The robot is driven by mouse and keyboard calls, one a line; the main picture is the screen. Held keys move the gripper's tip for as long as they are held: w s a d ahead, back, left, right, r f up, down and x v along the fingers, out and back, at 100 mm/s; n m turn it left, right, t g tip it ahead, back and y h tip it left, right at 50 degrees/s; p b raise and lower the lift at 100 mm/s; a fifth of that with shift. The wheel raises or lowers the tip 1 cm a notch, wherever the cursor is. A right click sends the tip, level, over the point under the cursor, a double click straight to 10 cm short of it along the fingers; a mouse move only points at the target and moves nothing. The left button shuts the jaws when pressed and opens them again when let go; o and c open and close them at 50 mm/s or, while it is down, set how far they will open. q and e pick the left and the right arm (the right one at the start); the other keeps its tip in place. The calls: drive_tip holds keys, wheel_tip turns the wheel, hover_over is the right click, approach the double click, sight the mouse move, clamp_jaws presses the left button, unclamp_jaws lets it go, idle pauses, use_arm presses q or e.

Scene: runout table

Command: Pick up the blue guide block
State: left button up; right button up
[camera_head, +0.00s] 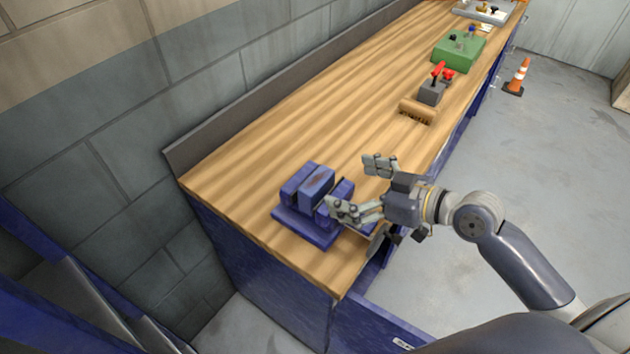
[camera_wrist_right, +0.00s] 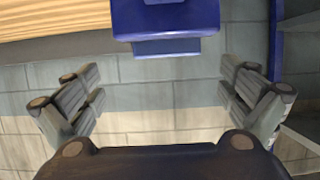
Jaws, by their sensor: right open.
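A blue block assembly stands on the near end of the wooden table, with a flat blue base (camera_head: 300,229) and upright blue parts. In the right wrist view a blue part (camera_wrist_right: 165,18) shows at the top, beyond the open fingers (camera_wrist_right: 163,92). My left gripper is out of view.
The wooden table (camera_head: 270,140) runs away to the upper right along a block wall. A wooden brush (camera_head: 417,110), a grey block with red handles (camera_head: 432,93) and a green box (camera_head: 458,52) stand farther along. An orange cone (camera_head: 517,76) stands on the floor.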

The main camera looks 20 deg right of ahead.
sight(316, 179)
drive_tip(key=shift+w+a+f, duration=0.15)
drive_tip(key=shift+w+a, duration=0.45)
drive_tip(key=shift+a, duration=0.1)
drive_tip(key=shift+w+a+f+p, duration=0.2)
drive_tip(key=shift+w+p, duration=0.05)
drive_tip(key=shift+p, duration=0.05)
drive_tip(key=shift+w+a+f, duration=0.1)
drive_tip(key=shift+w+a, duration=0.05)
drive_tip(key=shift+w, duration=0.1)
drive_tip(key=p+x, duration=0.1)
drive_tip(key=x, duration=0.1)
drive_tip(key=p+x, duration=0.1)
drive_tip(key=x, duration=0.1)
drive_tip(key=shift+s+a+f+p, duration=0.1)
drive_tip(key=shift+a+f+p, duration=0.05)
drive_tip(key=shift+a+p, duration=0.2)
drive_tip(key=shift+w+a+f, duration=0.15)
drive_tip(key=shift+w, duration=0.05)
drive_tip(key=shift+f, duration=0.1)
drive_tip(key=shift+c, duration=0.3)
drive_tip(key=c, duration=1.4)
drive_tip(key=shift+c, duration=1)
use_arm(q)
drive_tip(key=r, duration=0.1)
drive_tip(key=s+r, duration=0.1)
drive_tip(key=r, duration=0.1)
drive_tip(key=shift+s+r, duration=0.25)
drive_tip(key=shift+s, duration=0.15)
use_arm(e)
drive_tip(key=shift+r, duration=0.25)
